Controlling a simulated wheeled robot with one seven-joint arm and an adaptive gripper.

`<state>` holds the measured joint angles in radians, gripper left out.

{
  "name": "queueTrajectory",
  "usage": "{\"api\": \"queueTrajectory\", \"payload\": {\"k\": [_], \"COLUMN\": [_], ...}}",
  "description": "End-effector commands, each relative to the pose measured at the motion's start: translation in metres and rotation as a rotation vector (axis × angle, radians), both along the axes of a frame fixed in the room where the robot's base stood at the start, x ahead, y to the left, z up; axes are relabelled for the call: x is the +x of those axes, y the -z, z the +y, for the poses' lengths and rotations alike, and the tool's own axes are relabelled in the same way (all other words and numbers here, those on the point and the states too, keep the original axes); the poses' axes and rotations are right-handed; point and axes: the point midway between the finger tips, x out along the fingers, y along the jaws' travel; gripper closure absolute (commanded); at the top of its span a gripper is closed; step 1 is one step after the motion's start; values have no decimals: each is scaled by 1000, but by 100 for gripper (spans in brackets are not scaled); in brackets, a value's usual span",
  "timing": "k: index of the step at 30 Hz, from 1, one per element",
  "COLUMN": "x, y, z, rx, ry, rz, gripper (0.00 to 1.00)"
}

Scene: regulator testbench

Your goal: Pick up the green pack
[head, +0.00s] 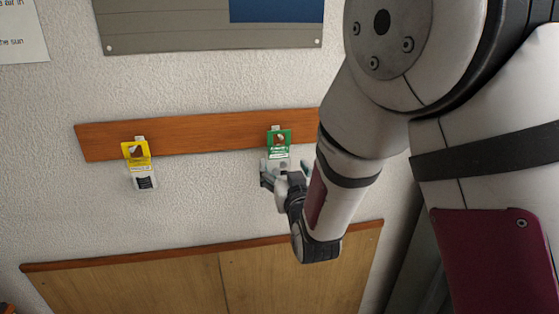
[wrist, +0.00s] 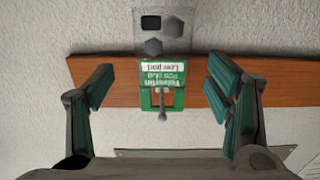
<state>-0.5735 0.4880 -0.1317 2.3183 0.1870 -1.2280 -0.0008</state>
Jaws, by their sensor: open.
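The green pack (head: 279,139) hangs on a peg on the wooden rail, right of the yellow pack. It has a green card with white lettering and a greyish clear part holding dark parts. In the wrist view the green pack (wrist: 163,78) shows upside down in the middle, with the peg through the opening in its card. My gripper (head: 284,172) is open and empty at the lower part of the green pack. In the wrist view its fingers stand to the left and right of the pack, with a gap on each side. The head view partly hides the pack's lower end behind the gripper.
The yellow pack (head: 138,158) hangs further left on the same wooden rail (head: 205,136). A wooden panel (head: 200,285) stands below, and a grey and blue poster (head: 160,30) is above. The wall between the two packs is clear.

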Motion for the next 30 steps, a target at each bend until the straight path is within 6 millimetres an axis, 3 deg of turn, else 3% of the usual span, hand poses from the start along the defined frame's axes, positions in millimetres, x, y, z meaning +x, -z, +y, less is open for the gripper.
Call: {"api": "queueTrajectory", "payload": {"k": [13, 22, 29, 30], "x": [46, 51, 51, 51], "y": [1, 1, 1, 1], "z": [16, 18, 18, 18], "rx": [-1, -2, -1, -1], "ry": [1, 1, 1, 1], "rz": [1, 2, 1, 1], "gripper": [27, 27, 77, 79]}}
